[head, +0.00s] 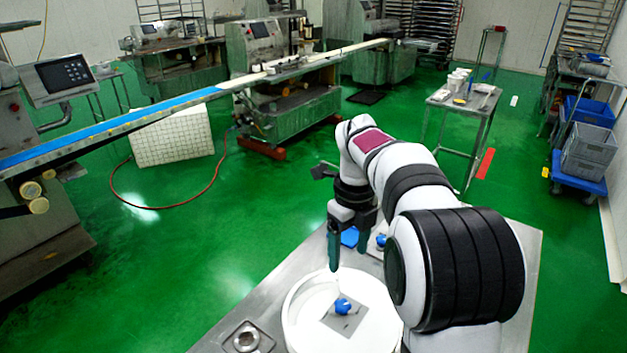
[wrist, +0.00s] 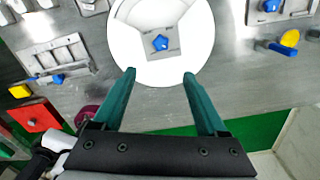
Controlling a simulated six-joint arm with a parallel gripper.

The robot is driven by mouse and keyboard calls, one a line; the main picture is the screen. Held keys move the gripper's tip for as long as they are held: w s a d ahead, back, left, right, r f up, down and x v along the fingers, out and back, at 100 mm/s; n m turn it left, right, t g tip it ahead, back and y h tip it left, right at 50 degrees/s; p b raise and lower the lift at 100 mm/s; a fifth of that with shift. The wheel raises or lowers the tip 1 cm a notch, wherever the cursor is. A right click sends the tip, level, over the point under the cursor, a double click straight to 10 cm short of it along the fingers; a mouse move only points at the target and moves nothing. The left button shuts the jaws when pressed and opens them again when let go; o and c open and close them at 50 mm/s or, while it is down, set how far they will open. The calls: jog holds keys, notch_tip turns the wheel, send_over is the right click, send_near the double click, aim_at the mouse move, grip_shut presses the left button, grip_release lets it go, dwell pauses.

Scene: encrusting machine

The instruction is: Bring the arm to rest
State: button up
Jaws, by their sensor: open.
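My gripper (head: 345,250) hangs from my bent arm above the metal table in the head view. Its two teal fingers point down and stand apart with nothing between them. In the wrist view my gripper (wrist: 159,74) also shows open and empty. A round white dish (head: 299,310) is below and near it, holding a grey plate with a blue knob (head: 343,306). The dish also shows in the wrist view (wrist: 190,65), beyond the fingertips. My arm hides part of the table.
The metal table (head: 290,283) carries a square metal fitting (head: 247,339) at its front left. Grey plates, a red block (wrist: 36,117) and a yellow part (wrist: 290,38) lie around the dish in the wrist view. A conveyor (head: 120,122) stands left, beyond open green floor.

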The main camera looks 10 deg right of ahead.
jog(key=s+a+n, duration=0.2)
jog(key=s+n, duration=0.6)
jog(key=s, duration=0.2)
jog(key=s+a+f+n+y, duration=0.1)
jog(key=s+a+n, duration=0.2)
jog(key=s+n, duration=0.5)
jog(key=s+a+f+n, duration=0.1)
jog(key=s+a+n, duration=0.1)
jog(key=s+n, duration=0.6)
jog(key=s, duration=0.4)
jog(key=shift+s+a+f+n+y, duration=0.25)
jog(key=shift+a+n+y, duration=0.1)
jog(key=shift+n+y, duration=0.05)
